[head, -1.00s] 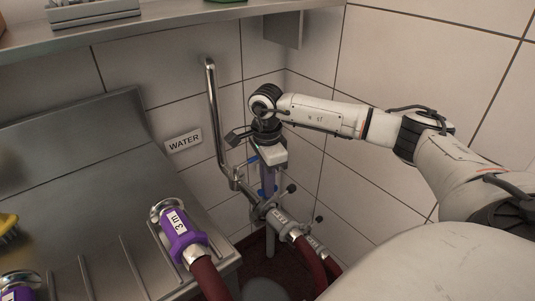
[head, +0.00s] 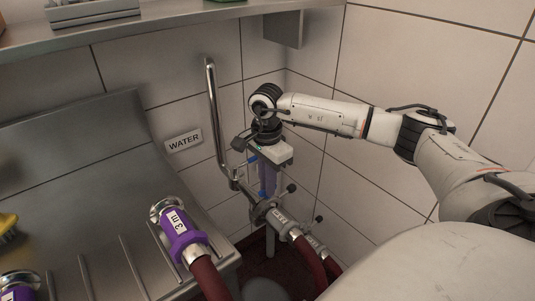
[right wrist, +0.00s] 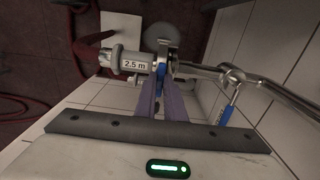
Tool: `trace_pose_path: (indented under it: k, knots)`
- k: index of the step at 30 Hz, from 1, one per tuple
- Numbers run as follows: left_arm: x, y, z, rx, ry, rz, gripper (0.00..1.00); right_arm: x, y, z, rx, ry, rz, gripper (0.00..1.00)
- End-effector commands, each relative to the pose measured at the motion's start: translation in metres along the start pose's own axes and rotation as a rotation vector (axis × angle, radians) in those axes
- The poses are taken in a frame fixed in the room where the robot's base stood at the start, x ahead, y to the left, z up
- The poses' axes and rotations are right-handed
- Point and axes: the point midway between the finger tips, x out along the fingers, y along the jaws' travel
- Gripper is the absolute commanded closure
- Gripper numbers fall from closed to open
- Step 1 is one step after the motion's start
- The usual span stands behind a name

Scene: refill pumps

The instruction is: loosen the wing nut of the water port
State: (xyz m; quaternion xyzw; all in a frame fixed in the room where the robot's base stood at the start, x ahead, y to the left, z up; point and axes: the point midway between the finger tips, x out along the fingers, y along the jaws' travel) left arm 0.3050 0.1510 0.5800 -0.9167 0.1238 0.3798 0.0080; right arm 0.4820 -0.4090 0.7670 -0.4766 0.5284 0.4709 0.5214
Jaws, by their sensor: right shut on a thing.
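The water port is a bent steel pipe (head: 213,115) on the tiled wall beside the WATER sign (head: 183,141). It also shows in the right wrist view (right wrist: 275,92). A grey hose coupling (right wrist: 132,62) marked 2.5 m sits at its lower end, with a dark red hose. My right gripper (head: 265,194) points down at this joint. In the right wrist view its two long fingers (right wrist: 160,72) are shut on a small blue part at the clamp, which I take as the wing nut; the fingers mostly hide it. My left gripper is out of view.
A blue-handled lever (right wrist: 229,112) hangs on the pipe close to my fingers. A second hose coupling (head: 313,247) is at the lower right. A steel draining table (head: 75,165) with a purple 3 m coupling (head: 180,232) stands left. A shelf (head: 170,22) runs above.

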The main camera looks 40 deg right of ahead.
Motion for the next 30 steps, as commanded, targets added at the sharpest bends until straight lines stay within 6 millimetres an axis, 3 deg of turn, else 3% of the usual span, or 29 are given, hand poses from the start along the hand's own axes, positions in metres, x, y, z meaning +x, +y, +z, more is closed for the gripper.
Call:
trace_pose_path:
  k: [2,3,6,17,30]
  knots:
    - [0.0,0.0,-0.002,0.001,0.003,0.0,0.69,-0.001,-0.001,0.0,-0.001,0.0,-0.003,1.0]
    - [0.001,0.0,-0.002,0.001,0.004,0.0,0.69,-0.001,-0.001,0.0,-0.001,0.0,-0.003,0.84]
    - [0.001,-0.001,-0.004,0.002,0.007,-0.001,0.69,-0.001,-0.001,0.0,-0.001,0.0,-0.002,0.72]
    - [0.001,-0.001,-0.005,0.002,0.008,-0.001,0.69,-0.007,-0.001,0.0,0.0,0.0,-0.003,0.72]
    - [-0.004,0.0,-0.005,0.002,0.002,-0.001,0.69,-0.086,-0.001,0.0,0.0,0.0,-0.004,0.72]
